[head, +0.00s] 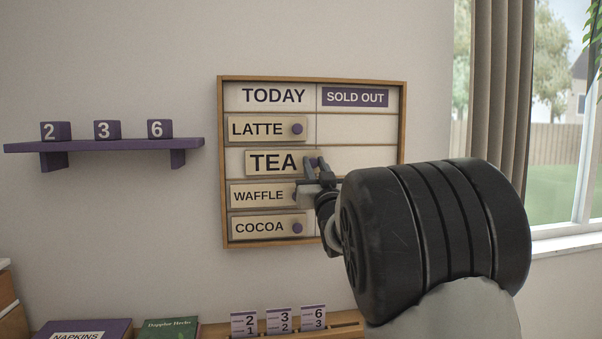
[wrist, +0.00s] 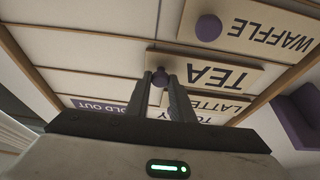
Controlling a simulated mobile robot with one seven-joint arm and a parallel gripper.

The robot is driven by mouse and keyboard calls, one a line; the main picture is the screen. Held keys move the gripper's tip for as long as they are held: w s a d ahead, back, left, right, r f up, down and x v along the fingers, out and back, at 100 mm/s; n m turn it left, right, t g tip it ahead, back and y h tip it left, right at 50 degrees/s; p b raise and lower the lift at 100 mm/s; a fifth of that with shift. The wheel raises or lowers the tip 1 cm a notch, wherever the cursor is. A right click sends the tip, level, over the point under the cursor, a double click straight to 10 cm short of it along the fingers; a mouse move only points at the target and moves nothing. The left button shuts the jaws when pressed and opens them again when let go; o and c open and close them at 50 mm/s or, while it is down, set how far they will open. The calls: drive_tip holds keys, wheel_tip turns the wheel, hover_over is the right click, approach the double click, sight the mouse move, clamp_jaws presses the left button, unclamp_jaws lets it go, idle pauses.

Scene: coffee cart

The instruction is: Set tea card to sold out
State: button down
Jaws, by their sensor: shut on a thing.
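The menu board (head: 222,163) hangs on the wall with a TODAY column at left and a SOLD OUT column (head: 355,97) at right. The tea card (head: 273,162) is in its row, mostly in the TODAY column. It sits a little farther right than the other cards and its right end reaches about the middle divider. My gripper (head: 316,163) is at that end, shut on the card's purple knob. The wrist view shows the knob (wrist: 158,77) between the two fingers, with the tea card (wrist: 215,73) upside down. The head view hides the knob behind the fingers.
The latte card (head: 262,129) is above; the waffle card (head: 260,195) and cocoa card (head: 262,227) are below, all at left. The SOLD OUT cells beside latte and tea look empty; my arm covers the lower ones. A purple shelf (head: 105,146) with number blocks is left.

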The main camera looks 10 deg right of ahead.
drive_tip(key=d, duration=2.2)
drive_tip(key=shift+s, duration=0.1)
drive_tip(key=shift+r, duration=0.1)
drive_tip(key=c, duration=1.6)
unclamp_jaws()
drive_tip(key=shift+d, duration=0.2)
drive_tip(key=shift+o, duration=0.2)
drive_tip(key=shift+a, duration=0.15)
drive_tip(key=v, duration=1.7)
drive_tip(key=shift+f, duration=0.2)
drive_tip(key=shift+s, duration=0.1)
